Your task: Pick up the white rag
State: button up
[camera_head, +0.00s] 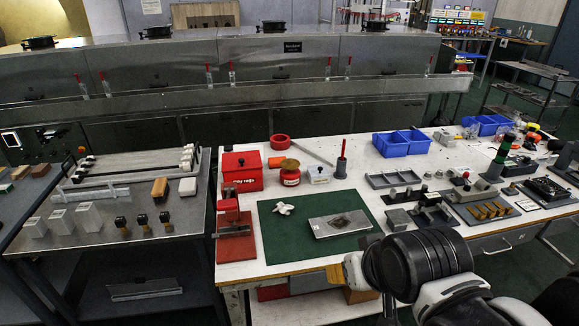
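The white rag (284,208) is a small crumpled piece on the left part of the green mat (265,238), on the white-topped workbench. It lies left of a flat grey metal plate (325,228) on the same mat. Nothing covers the rag in this view. My arm's dark, ridged end section (420,260) reaches in from the lower right over the bench's front edge. It is apart from the rag, to its right and nearer the camera. My gripper's fingers cannot be made out, so I cannot tell whether it is open or shut.
A red box (243,171), a red tin (290,173) and a dark cup (341,168) stand behind the mat. A red press-like tool (232,228) stands left of it. Blue bins (402,143) and metal fixtures fill the right side. The mat around the rag is clear.

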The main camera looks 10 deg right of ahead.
aim_at(283, 209)
jog(key=i+l+u, duration=0.2)
jog(key=i+u, duration=0.2)
jog(key=i+l+u, duration=0.55)
jog(key=l+u, duration=0.2)
